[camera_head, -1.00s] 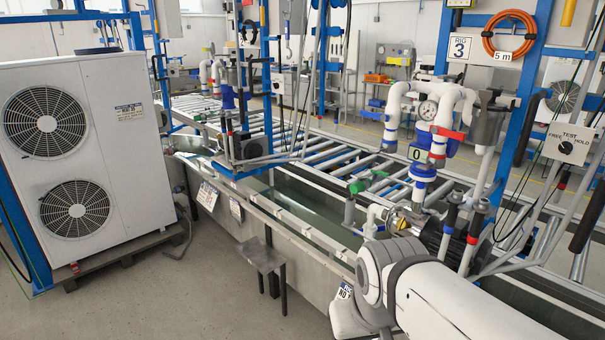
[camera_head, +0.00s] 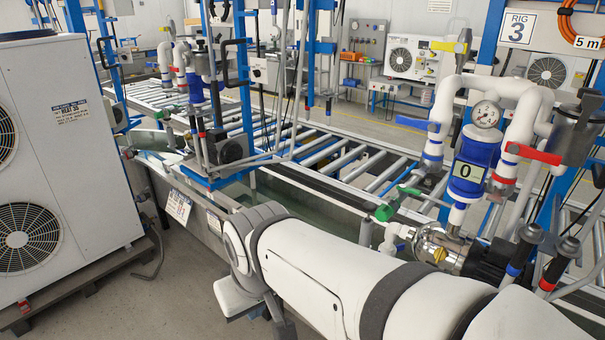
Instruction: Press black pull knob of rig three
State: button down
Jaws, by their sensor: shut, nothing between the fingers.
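Rig three is marked by a white sign (camera_head: 517,28) on a blue post at the upper right. Its white pipework (camera_head: 535,100) carries a round gauge (camera_head: 486,114), a blue meter (camera_head: 468,170) showing 0, and a red lever (camera_head: 532,153). I cannot make out a black pull knob on it for certain. Two black-topped handles, one with a blue band (camera_head: 518,262) and one with a red band (camera_head: 553,277), stand at the lower right. My white arm crosses the lower middle in front of the rig.
A white unit with fans (camera_head: 75,140) stands on a dark pallet at the left. A long water trough with a roller conveyor (camera_head: 330,150) runs behind my arm. A green-handled valve (camera_head: 385,212) and a pump (camera_head: 440,250) are close beyond it.

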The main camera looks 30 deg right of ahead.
aim_at(369, 207)
jog(key=z, duration=0.5)
jog(key=i, duration=0.95)
jog(key=z, duration=0.85)
